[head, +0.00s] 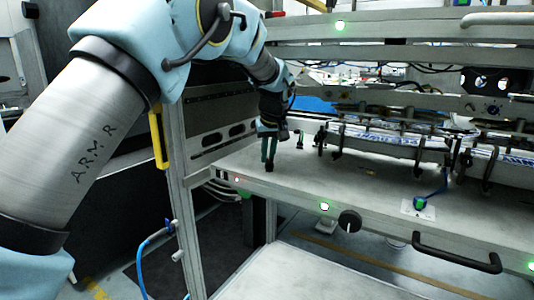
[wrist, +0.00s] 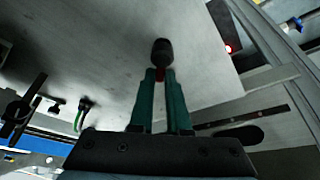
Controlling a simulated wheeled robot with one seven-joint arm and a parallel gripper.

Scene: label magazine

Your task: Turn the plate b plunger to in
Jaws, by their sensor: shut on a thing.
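The plunger has a black knob (wrist: 162,52) with a bit of red below it, and it stands on the grey plate surface (wrist: 110,60). My gripper (wrist: 160,78) has its green fingers shut on the plunger just below the knob. In the head view my gripper (head: 268,158) points down at the left end of the grey table, with a small dark tip (head: 269,170) at its fingertips. The fingers hide most of the plunger's shaft. No plate b label is readable, and I cannot tell whether the plunger is in or out.
A small black and green fitting (head: 299,139) stands right of my gripper. A rail mechanism with black clamps (head: 388,142) lies further right. A frame post (head: 178,165) stands left.

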